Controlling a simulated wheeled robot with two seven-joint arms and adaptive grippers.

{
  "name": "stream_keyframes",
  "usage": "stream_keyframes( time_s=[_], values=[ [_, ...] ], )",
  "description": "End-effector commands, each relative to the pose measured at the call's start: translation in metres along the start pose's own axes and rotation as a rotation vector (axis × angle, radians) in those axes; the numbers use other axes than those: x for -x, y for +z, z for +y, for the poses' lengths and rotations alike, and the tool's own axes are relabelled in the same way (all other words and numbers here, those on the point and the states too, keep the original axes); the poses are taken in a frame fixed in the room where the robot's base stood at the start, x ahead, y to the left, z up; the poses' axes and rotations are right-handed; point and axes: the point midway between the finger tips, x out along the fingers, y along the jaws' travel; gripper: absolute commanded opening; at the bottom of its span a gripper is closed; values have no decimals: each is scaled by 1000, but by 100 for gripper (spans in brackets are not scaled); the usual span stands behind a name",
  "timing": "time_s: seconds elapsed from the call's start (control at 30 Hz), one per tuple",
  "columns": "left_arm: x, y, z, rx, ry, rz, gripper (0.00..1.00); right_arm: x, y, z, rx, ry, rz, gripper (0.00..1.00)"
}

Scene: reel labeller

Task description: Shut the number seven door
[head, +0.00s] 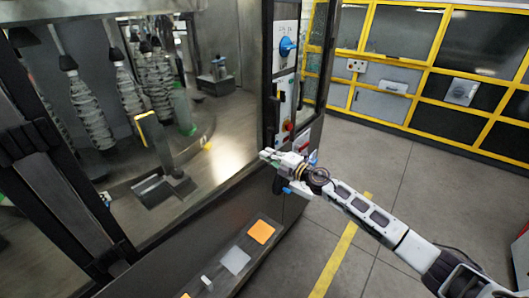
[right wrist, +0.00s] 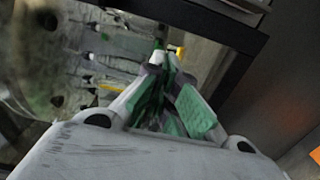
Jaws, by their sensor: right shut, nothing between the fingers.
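My right gripper (head: 268,156) reaches in from the right, in front of the right post of the machine's large front window or opening. It is shut and empty. In the right wrist view, its green-padded fingers (right wrist: 162,62) come together in front of a dark frame (right wrist: 215,30) and the machine's interior. I cannot tell whether they touch the frame. No number seven is readable, so I cannot tell which panel is that door or whether it stands open. A dark upright frame (head: 62,190) stands at the left of the opening. My left gripper is not in view.
Several ribbed grey spindles (head: 88,110) hang inside the machine. The right post carries a blue rotary knob (head: 287,46) and a red button (head: 288,126). Orange (head: 261,232) and grey (head: 235,261) squares mark the lower front. Yellow-framed cabinets (head: 405,76) stand behind clear floor.

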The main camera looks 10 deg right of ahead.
Motion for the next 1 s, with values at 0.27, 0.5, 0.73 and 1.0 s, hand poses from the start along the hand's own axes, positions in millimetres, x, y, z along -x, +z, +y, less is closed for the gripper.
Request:
stream_keyframes(
  time_s=[0.27, 0.5, 0.73, 1.0],
  values=[
    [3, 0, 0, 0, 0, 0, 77, -17, 0, 0, 0, 0, -1, 0],
    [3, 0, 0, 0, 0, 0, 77, -20, 0, 0, -1, 0, 0, 0],
    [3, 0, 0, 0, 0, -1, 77, -20, 0, 0, -1, 0, 0, 0],
    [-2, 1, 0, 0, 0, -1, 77, -29, 1, -2, -1, 0, 13, 0]
  ],
)
